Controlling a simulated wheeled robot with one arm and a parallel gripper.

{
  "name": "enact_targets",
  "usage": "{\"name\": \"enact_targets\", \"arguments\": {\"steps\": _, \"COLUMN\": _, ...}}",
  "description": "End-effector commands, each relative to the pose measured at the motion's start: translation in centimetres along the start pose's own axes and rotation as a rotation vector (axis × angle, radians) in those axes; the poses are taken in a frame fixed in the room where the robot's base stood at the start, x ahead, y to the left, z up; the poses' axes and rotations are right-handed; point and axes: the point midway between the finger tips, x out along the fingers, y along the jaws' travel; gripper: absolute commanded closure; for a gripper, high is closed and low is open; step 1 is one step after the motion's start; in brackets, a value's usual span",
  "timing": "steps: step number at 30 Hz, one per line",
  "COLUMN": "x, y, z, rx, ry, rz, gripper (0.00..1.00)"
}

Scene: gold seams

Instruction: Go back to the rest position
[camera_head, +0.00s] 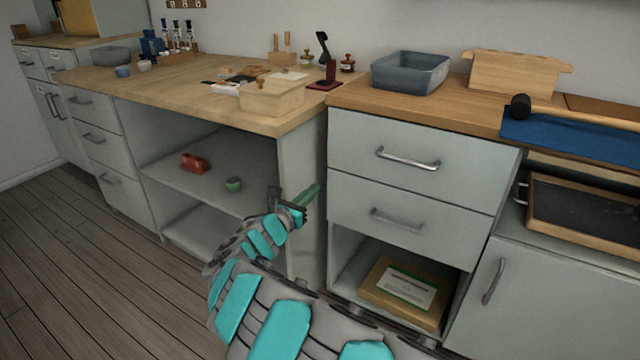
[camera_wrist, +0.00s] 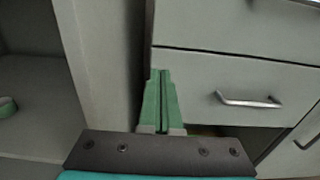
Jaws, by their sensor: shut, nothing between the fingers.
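My gripper (camera_head: 308,196) has green fingers and is held in the air in front of the cabinets, near the upright panel between the open shelves and the drawers. In the wrist view the two green fingers (camera_wrist: 160,100) lie side by side, shut, with nothing between them. My arm, grey with teal pads, reaches up from the bottom of the head view.
A drawer unit (camera_head: 408,180) stands close to the right of my gripper. Open shelves (camera_head: 215,180) at left hold a red object (camera_head: 195,162) and a green bowl (camera_head: 234,184). A wooden box (camera_head: 272,98) sits near the worktop's front edge. The floor (camera_head: 80,270) at left is clear.

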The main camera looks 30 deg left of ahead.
Motion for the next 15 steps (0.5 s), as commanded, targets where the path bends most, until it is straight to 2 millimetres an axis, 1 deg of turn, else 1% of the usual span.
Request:
{"name": "enact_targets", "arguments": {"steps": 1, "x": -1.2, "y": 0.1, "z": 0.3, "rx": 0.001, "ry": -0.005, "rz": 0.003, "gripper": 1.00}}
{"name": "enact_targets", "arguments": {"steps": 3, "x": -2.5, "y": 0.1, "z": 0.2, "rx": 0.001, "ry": -0.005, "rz": 0.003, "gripper": 1.00}}
{"name": "enact_targets", "arguments": {"steps": 6, "x": -4.0, "y": 0.1, "z": 0.1, "rx": 0.000, "ry": -0.003, "rz": 0.001, "gripper": 1.00}}
{"name": "enact_targets", "arguments": {"steps": 10, "x": -5.2, "y": 0.0, "z": 0.0, "rx": 0.000, "ry": -0.001, "rz": 0.000, "gripper": 1.00}}
{"name": "enact_targets", "arguments": {"steps": 15, "x": -5.7, "y": 0.0, "z": 0.0, "rx": 0.001, "ry": 0.000, "rz": -0.002, "gripper": 1.00}}
